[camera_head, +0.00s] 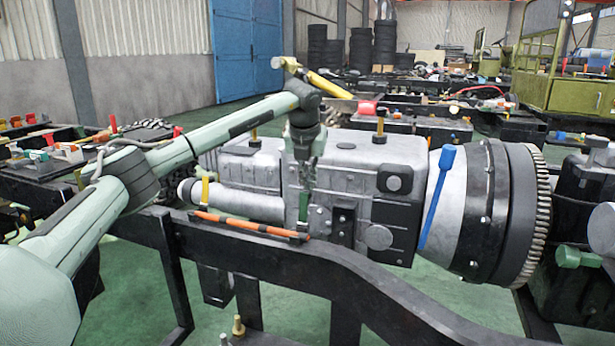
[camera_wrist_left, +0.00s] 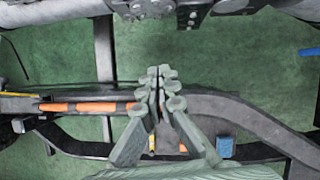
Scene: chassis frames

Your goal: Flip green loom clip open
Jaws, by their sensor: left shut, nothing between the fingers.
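The green loom clip (camera_head: 303,207) stands upright at the right end of an orange loom (camera_head: 250,225) on the black chassis rail. My left gripper (camera_head: 308,178) points down just above the clip, its fingers shut and empty. I cannot tell whether the fingertips touch it. In the left wrist view the shut fingers (camera_wrist_left: 157,82) lie over the rail, right of the orange loom (camera_wrist_left: 85,107). The clip is not clear there, probably hidden by the fingers. My right gripper is not in view.
A yellow clip (camera_head: 205,188) stands at the loom's left end. The grey gearbox (camera_head: 375,160) rises close behind the rail, with a blue lever (camera_head: 437,197) to the right. The curved black rail (camera_head: 375,275) runs toward the lower right. Green floor shows below.

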